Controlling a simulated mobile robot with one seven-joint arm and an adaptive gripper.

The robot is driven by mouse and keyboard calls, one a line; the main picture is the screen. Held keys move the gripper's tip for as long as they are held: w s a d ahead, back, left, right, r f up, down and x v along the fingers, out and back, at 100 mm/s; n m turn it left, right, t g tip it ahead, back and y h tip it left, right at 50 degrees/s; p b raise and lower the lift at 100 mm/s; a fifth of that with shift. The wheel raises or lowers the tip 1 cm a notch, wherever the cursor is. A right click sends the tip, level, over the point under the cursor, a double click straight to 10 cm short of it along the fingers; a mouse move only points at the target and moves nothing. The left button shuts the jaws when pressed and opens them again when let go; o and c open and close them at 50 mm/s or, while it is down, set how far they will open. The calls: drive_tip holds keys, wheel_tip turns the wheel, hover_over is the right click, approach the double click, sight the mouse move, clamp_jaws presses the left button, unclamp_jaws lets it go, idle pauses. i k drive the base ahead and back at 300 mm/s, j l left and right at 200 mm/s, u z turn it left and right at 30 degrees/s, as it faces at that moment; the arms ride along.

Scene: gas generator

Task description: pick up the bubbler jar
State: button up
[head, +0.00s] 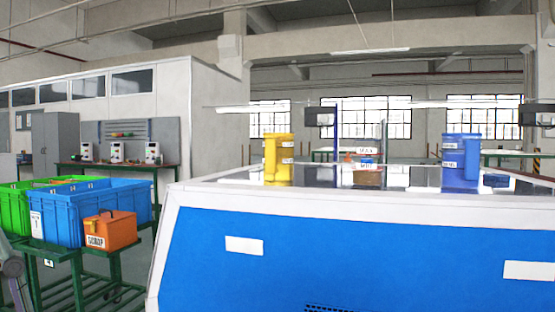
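Several labelled containers stand on the blue bench (330,260) in the head view, and the small print on them is too small to read surely. A yellow container (271,160) stands at the left of the top. A small brown jar with a blue band (368,175) stands near the middle, in front of a grey box. A blue container (453,165) stands at the right. I cannot tell which of these is the bubbler jar. My gripper is not in view.
A green crate (12,207), a blue crate (65,224) and an orange box marked scrap (111,231) sit on a green cart (85,270) at the left. A workbench with instruments stands behind.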

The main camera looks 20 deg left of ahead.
sight(367, 166)
drive_tip(key=i+j, duration=0.15)
drive_tip(key=i+j+z, duration=0.1)
drive_tip(key=j+z, duration=0.25)
drive_tip(key=i+j+z, duration=0.1)
drive_tip(key=j+z, duration=0.25)
drive_tip(key=l, duration=0.1)
